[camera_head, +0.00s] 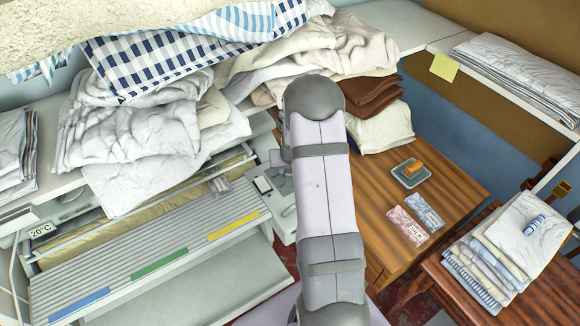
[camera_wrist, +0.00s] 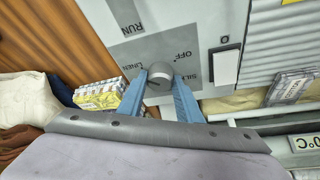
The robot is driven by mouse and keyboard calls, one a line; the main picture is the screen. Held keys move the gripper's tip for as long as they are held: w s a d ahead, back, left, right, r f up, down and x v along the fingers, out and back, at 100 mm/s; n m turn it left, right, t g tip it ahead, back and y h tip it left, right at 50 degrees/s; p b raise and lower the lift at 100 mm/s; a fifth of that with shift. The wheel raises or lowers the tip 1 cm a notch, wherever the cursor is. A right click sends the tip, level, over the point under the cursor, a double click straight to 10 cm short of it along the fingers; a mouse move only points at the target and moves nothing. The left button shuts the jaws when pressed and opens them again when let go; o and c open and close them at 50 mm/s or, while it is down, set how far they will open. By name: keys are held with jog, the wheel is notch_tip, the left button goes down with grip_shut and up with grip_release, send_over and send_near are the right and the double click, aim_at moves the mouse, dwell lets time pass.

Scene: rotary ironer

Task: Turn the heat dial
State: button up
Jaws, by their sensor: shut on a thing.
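The heat dial (camera_wrist: 160,71) is a round grey knob on the grey control panel of the ironer, seen in the wrist view. Lettering around it reads OFF, LINEN and what looks like SILK, partly hidden. My gripper (camera_wrist: 160,80) has its two blue fingers on either side of the dial, shut on it. A dark line marks the dial's face; its exact setting is hard to read. In the head view my arm hides the dial and my fingers; part of the control panel (camera_head: 264,187) shows left of the arm.
A white rocker switch (camera_wrist: 288,89) and the word RUN are on the same panel. The ironer's slatted board (camera_head: 150,255) lies left, below piled white linen (camera_head: 150,135). A wooden table (camera_head: 445,195) with small packets stands right of my arm.

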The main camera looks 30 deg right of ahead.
dwell(0.4)
jog(key=o, duration=1)
jog(key=shift+o, duration=0.2)
jog(key=shift+r, duration=0.1)
jog(key=b+v, duration=0.2)
jog(key=v, duration=0.5)
jog(key=shift+b, duration=0.4)
